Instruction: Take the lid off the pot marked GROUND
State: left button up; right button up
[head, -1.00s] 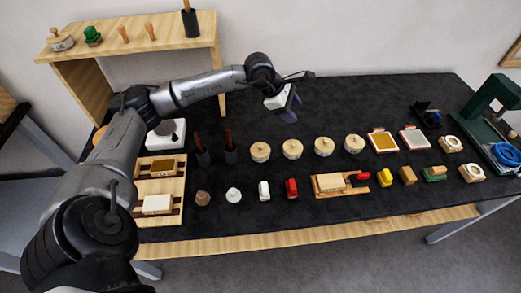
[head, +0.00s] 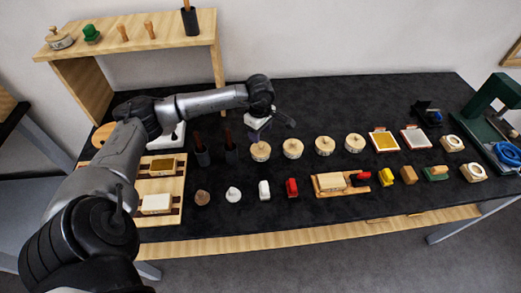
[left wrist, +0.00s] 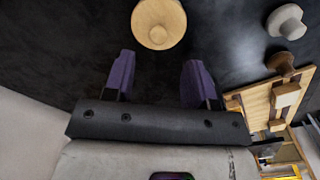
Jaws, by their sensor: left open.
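Several round wooden lidded pots stand in a row at mid table. They are the leftmost pot (head: 260,151), a second pot (head: 292,148), a third (head: 324,145) and one more (head: 354,143). Each lid has a small knob. Their markings are too small to read, so I cannot tell which says GROUND. My left gripper (head: 258,130) is open and empty, just behind and above the leftmost pot. In the left wrist view its two purple fingers (left wrist: 158,78) are apart, and a round lid with a knob (left wrist: 158,24) lies beyond their tips. My right gripper is not in view.
Dark holders with brown handles (head: 230,150) stand just left of the leftmost pot. Framed pads (head: 383,142) lie to the right.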

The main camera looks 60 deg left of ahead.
aim_at(260, 144)
pick_arm(q)
jog(key=shift+w+f, duration=0.1)
jog(key=shift+f, duration=3.25)
grip_shut()
jog(key=shift+r, duration=0.1)
